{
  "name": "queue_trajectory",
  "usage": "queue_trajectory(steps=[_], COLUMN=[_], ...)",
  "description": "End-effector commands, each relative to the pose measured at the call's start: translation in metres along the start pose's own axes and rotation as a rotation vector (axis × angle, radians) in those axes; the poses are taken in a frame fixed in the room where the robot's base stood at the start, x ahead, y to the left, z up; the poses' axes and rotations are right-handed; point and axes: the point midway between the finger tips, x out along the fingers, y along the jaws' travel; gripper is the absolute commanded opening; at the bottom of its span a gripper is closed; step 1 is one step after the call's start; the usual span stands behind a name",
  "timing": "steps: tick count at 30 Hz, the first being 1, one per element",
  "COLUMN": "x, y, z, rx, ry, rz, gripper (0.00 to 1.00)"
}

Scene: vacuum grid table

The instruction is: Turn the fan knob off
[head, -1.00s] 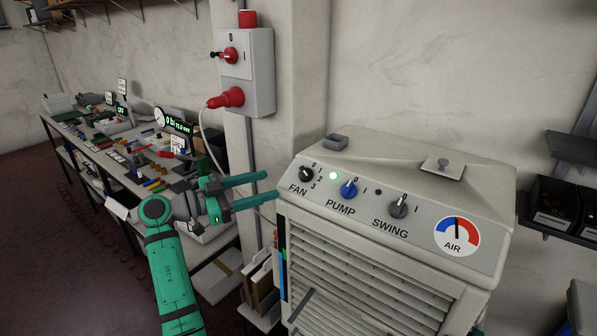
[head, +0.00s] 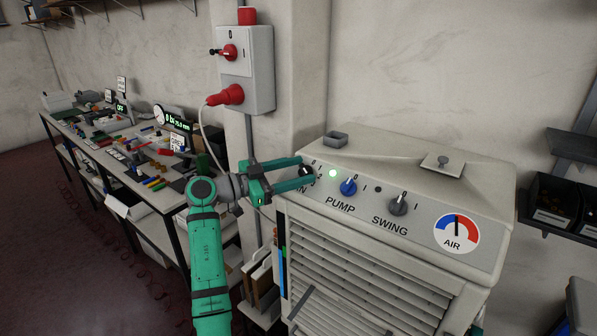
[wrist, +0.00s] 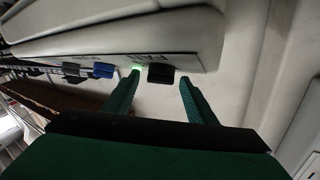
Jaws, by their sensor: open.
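The fan knob (head: 306,171) is a small black knob at the left end of the sloped panel of the pale cooler (head: 370,300). In the head view my gripper (head: 307,172) partly covers it and the FAN label, so its pointer cannot be read. In the wrist view the black knob (wrist: 161,74) lies between the two green fingertips (wrist: 159,79), with a gap to each side. My gripper is open, with its fingers reaching toward the panel around the knob; contact is not visible.
A lit green lamp (head: 333,173) and the blue pump knob (head: 348,187) sit just right of the fan knob. The grey swing knob (head: 398,206) and air dial (head: 457,233) are farther right. A switch box (head: 247,70) with a red plug hangs behind; a cluttered workbench (head: 105,150) stands left.

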Motion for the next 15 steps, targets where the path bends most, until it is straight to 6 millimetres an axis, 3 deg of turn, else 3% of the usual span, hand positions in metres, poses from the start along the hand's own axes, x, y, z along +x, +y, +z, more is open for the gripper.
queue_trajectory(steps=[8, 12, 13, 15], x=[0.0030, 0.0039, 0.0041, 0.0044], y=[0.0010, 0.0014, 0.0014, 0.0014], z=[0.0000, -0.0002, -0.0002, -0.0003], rx=[0.000, 0.000, 0.000, 0.000], ry=[0.000, 0.000, 0.000, 0.000], rz=[0.003, 0.004, 0.004, 0.004], gripper=[0.49, 0.16, 0.10, 0.10])
